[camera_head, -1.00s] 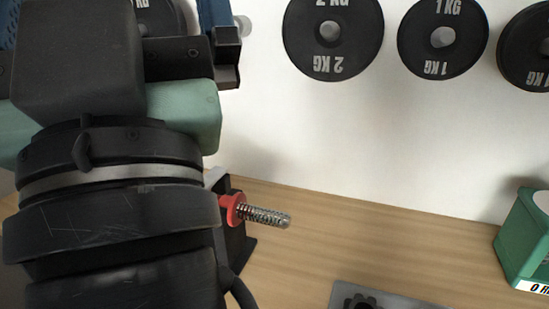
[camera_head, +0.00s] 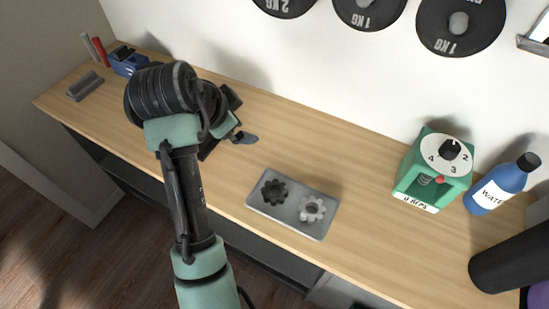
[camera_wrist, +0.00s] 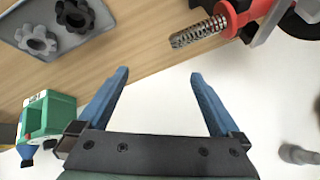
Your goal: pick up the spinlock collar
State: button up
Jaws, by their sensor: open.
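Two star-shaped spinlock collars lie in a grey tray (camera_head: 280,212) on the desk: a black one (camera_head: 274,192) and a light grey one (camera_head: 312,209). In the wrist view the black collar (camera_wrist: 74,15) and grey collar (camera_wrist: 37,40) sit at the upper left. A threaded bar end (camera_wrist: 198,32) with a red collar-like part (camera_wrist: 236,18) shows at the upper right; I cannot tell if this part is loose. My gripper (camera_wrist: 160,73) is open and empty, its blue fingers apart from everything. In the head view my arm mostly hides it.
Weight plates (camera_head: 459,24) hang on the wall. A blue holder (camera_head: 128,62) stands far left. Desk between tray and counter is clear.

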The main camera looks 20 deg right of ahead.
jog(key=s+a+f+m+g+p, duration=0.1)
jog(key=s+f+m+g+p, duration=0.1)
jog(key=s+m+g+p, duration=0.35)
jog(key=n+b, duration=0.2)
jog(key=b, duration=0.4)
send_near(278, 194)
jog(key=shift+w+d+f+y, duration=0.15)
jog(key=shift+w+d+y, duration=0.15)
jog(key=shift+w+d, duration=0.05)
jog(key=shift+s+x, duration=0.15)
jog(key=shift+x, duration=1.3)
jog(key=shift+s+x, duration=0.15)
jog(key=shift+x, duration=1.25)
jog(key=c, duration=1.3)
